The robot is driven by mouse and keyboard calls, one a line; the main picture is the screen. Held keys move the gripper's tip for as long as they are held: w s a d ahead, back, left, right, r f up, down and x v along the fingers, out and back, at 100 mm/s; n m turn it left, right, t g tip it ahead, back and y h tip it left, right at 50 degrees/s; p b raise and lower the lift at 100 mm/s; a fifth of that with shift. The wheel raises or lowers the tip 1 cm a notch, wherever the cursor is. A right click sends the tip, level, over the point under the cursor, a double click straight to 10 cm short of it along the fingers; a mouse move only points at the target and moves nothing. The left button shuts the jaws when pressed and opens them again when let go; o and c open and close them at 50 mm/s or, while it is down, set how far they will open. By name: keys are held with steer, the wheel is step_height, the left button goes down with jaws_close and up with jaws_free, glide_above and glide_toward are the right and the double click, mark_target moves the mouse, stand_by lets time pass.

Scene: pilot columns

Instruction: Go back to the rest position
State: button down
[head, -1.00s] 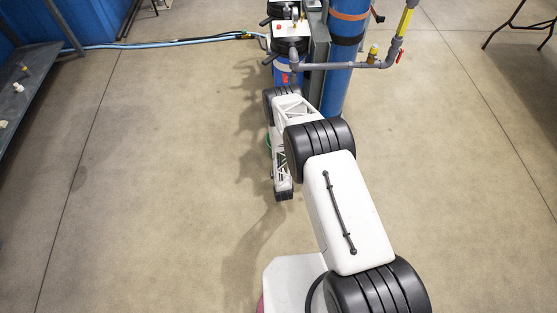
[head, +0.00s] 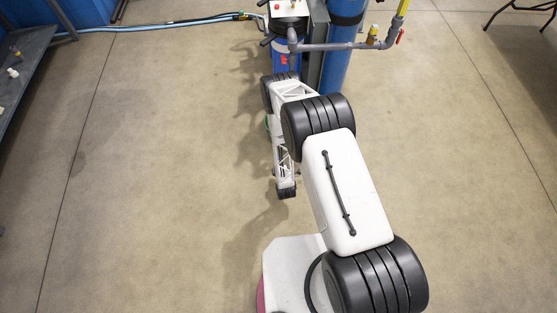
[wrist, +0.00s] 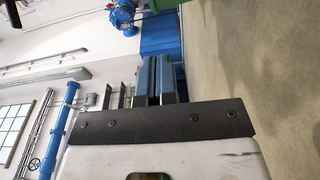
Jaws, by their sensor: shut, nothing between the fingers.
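My gripper shows in the wrist view (wrist: 156,78), its two blue-grey fingers side by side and closed with nothing held. In the head view my arm rises from the lower right, bends at dark ringed joints, and its far part hangs over the floor in front of the blue columns. I cannot make out the fingers in the head view. The wrist view is turned sideways, with the floor on the right and a wall on the left.
A blue column (head: 337,55) and grey pipework (head: 335,46) stand just beyond my arm. Blue hoses (head: 150,26) run left from there. A dark bench (head: 22,60) is at the left edge, a table leg (head: 510,10) at upper right. The floor on both sides is clear.

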stand_by(0.3)
steer(key=w+r+m+g, duration=0.1)
steer(key=w+r+m, duration=0.1)
steer(key=w+r, duration=0.95)
steer(key=w+r+m+g, duration=0.2)
steer(key=w+r, duration=0.6)
steer(key=r, duration=0.7)
step_height(320, 180, up, 34)
steer(key=w+d+m+g+h, duration=0.1)
steer(key=d+m+g, duration=0.2)
steer(key=m, duration=0.2)
steer(key=s+d+r+m+g, duration=0.2)
steer(key=s+d+r+m, duration=0.1)
steer(key=s+r, duration=0.95)
steer(key=s+d+r+m+g, duration=0.25)
steer(key=s+r, duration=0.75)
steer(key=r, duration=0.5)
steer(key=s+d+r+m+g, duration=0.1)
steer(key=s+r, duration=0.2)
steer(key=s, duration=0.9)
steer(key=s+d+r+m+g+h, duration=0.1)
steer(key=s+r, duration=0.3)
steer(key=s, duration=0.8)
steer(key=s+d+r+m+g, duration=0.1)
steer(key=s+r+m+g, duration=0.1)
steer(key=s, duration=1)
steer(key=shift+s+r+m+g, duration=0.35)
steer(key=shift+r+m, duration=0.2)
steer(key=shift+r, duration=0.2)
